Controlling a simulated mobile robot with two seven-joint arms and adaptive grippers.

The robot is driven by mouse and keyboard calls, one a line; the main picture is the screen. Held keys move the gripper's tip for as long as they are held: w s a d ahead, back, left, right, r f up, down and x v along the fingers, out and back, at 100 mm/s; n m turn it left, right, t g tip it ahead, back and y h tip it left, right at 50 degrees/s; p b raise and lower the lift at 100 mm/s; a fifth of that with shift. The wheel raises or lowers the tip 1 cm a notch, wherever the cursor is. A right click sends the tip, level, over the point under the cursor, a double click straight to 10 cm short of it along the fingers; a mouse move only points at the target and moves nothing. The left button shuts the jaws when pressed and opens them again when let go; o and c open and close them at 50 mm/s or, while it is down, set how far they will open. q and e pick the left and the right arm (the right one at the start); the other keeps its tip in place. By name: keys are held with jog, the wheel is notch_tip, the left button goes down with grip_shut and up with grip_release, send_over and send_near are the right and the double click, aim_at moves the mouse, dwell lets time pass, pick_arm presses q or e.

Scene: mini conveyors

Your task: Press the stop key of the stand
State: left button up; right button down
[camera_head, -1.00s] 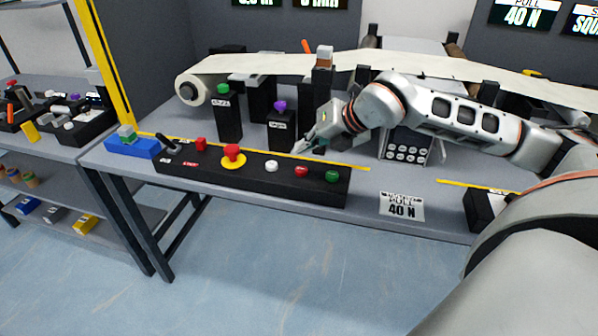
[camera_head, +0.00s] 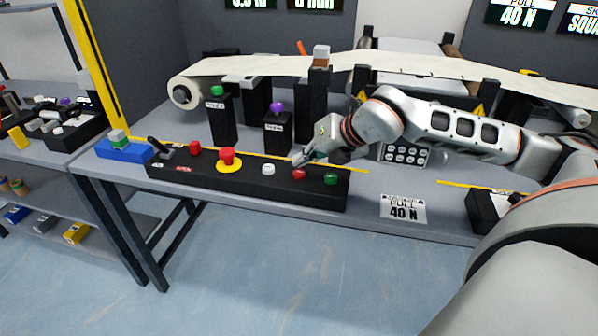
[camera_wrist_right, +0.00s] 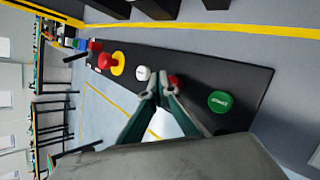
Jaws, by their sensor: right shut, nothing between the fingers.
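The stand is a long black control box (camera_head: 215,180) along the table's front edge. It carries a white key (camera_head: 268,170), a red key (camera_head: 299,174) and a green key (camera_head: 331,179) in a row. The red one appears to be the stop key; I cannot read a label on it. My right gripper (camera_head: 300,160) is shut and empty, with its tips just behind and above the red key. In the right wrist view the fingertips (camera_wrist_right: 158,88) partly cover the red key (camera_wrist_right: 175,81), beside the green key (camera_wrist_right: 220,101). I cannot tell whether they touch. My left gripper is not in view.
A red mushroom button (camera_head: 228,156) on a yellow base, a red square block (camera_head: 195,148) and a lever (camera_head: 158,147) share the box. Black posts with a green (camera_head: 217,91) and a purple knob (camera_head: 277,108) stand behind it. A pale belt (camera_head: 260,66) runs above.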

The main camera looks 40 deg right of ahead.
aim_at(302, 173)
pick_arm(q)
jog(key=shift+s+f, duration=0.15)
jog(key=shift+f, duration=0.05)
pick_arm(e)
jog(key=shift+f, duration=0.1)
dwell(0.6)
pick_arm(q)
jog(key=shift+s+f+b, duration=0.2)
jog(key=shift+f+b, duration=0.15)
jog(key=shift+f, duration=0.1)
pick_arm(e)
jog(key=shift+f, duration=0.35)
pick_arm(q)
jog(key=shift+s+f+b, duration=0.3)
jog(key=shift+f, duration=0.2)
pick_arm(e)
jog(key=shift+f, duration=0.5)
jog(key=shift+r, duration=0.15)
dwell(0.4)
jog(key=shift+r+p, duration=0.3)
jog(key=shift+r, duration=0.4)
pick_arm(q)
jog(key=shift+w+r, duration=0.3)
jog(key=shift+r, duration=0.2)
pick_arm(e)
jog(key=shift+r, duration=0.1)
